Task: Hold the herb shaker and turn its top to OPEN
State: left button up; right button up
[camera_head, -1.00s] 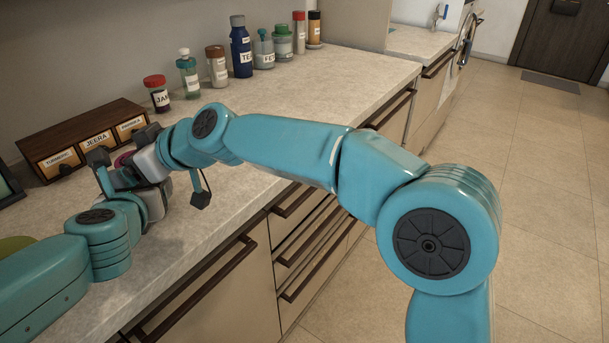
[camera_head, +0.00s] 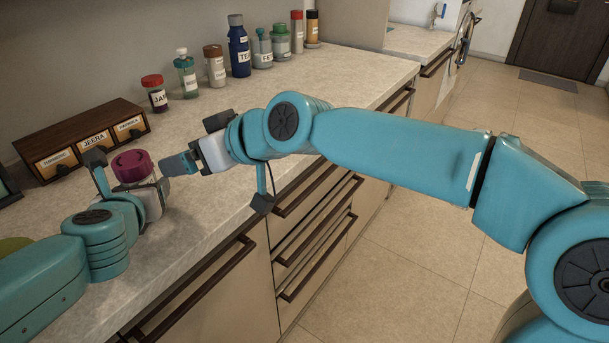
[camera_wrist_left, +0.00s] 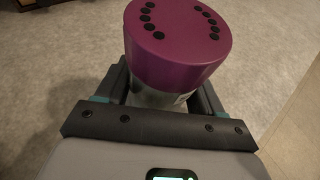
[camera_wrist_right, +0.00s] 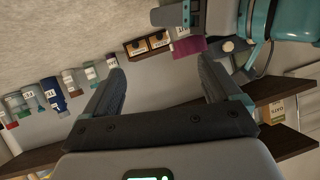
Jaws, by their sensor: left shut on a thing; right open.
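The herb shaker has a purple top (camera_head: 132,166) and a pale clear body (camera_head: 150,203). My left gripper (camera_head: 133,184) is shut on the body, one finger on each side, at the counter's left. In the left wrist view the top (camera_wrist_left: 180,45) stands above the fingers, with two curved groups of black holes. No OPEN mark is legible. My right gripper (camera_head: 178,164) is open and empty, to the right of the shaker and apart from its top. In the right wrist view the purple top (camera_wrist_right: 188,46) shows beyond the spread fingers.
A wooden drawer box (camera_head: 85,140) with spice labels, JEERA among them, stands behind the shaker. A red-capped jar (camera_head: 155,93), a dark blue bottle (camera_head: 239,46) and several other containers line the wall. The counter (camera_head: 310,95) is bare to the right of them.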

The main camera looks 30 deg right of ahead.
jog(key=d+f+m, duration=0.2)
jog(key=d, duration=0.1)
jog(key=w+d+f+m+g+h, duration=0.1)
jog(key=d+f+m, duration=0.1)
jog(key=d, duration=0.1)
jog(key=d+f+m+h, duration=0.1)
jog(key=d+f+m, duration=0.1)
jog(key=d, duration=0.1)
jog(key=shift+w+d+f, duration=0.15)
jog(key=shift+w+d, duration=0.15)
jog(key=shift+d, duration=0.05)
jog(key=s+d+f+m+g+h, duration=0.1)
jog(key=d+f+m+g+h, duration=0.1)
jog(key=d+f+m, duration=0.4)
jog(key=d+m, duration=0.1)
jog(key=d, duration=0.3)
jog(key=shift+s+f+g, duration=0.2)
jog(key=shift+s+g, duration=0.1)
jog(key=shift+s, duration=0.05)
jog(key=shift+a, duration=0.1)
